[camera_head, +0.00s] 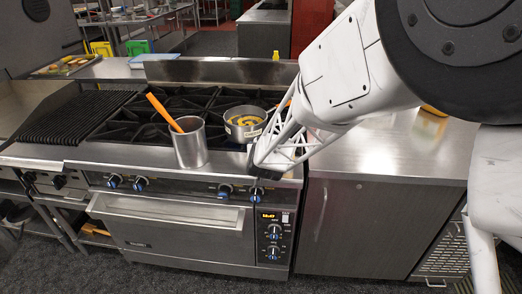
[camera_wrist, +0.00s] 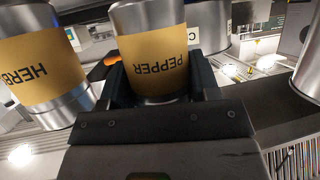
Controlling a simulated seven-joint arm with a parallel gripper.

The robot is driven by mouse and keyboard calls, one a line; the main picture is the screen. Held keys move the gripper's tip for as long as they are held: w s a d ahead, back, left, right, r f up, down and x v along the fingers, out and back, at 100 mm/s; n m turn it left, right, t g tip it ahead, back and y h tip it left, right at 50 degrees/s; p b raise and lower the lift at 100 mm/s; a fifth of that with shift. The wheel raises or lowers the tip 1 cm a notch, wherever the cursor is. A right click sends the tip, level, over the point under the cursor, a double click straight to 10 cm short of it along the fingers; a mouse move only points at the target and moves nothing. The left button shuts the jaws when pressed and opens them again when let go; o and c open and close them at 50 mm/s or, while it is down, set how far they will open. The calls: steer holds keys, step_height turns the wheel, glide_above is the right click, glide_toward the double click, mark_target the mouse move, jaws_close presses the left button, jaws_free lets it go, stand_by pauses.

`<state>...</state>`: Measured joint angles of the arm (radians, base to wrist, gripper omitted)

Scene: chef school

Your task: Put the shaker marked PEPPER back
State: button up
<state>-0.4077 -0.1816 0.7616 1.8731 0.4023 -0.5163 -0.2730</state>
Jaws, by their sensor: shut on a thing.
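The shaker marked PEPPER (camera_wrist: 155,55) is a metal cylinder with a yellow-orange label, its lettering upside down in the wrist view. My gripper (camera_wrist: 160,85) is shut on it, with a dark finger on each side. A similar shaker, its label reading HERB with the rest cut off (camera_wrist: 40,70), stands just left of it in the wrist view, outside the jaws. In the head view my gripper (camera_head: 265,165) is above the front right of the stove. Both shakers are hidden there by my arm.
A metal container (camera_head: 191,146) with an orange-handled utensil stands at the stove's front edge. A pot with yellow contents (camera_head: 243,124) sits on the burners, close to my gripper. The steel counter (camera_head: 385,150) to the right has bare room. A labelled metal vessel (camera_wrist: 207,28) is behind PEPPER.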

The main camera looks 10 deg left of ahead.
steer(key=shift+f, duration=0.5)
steer(key=shift+f, duration=0.15)
steer(key=o, duration=1)
steer(key=shift+o, duration=0.2)
steer(key=shift+s+d+r, duration=0.1)
steer(key=shift+s+r, duration=0.3)
steer(key=shift+s, duration=0.15)
steer(key=v, duration=1)
steer(key=shift+s, duration=0.35)
steer(key=shift+d+r, duration=0.1)
steer(key=shift+r, duration=0.05)
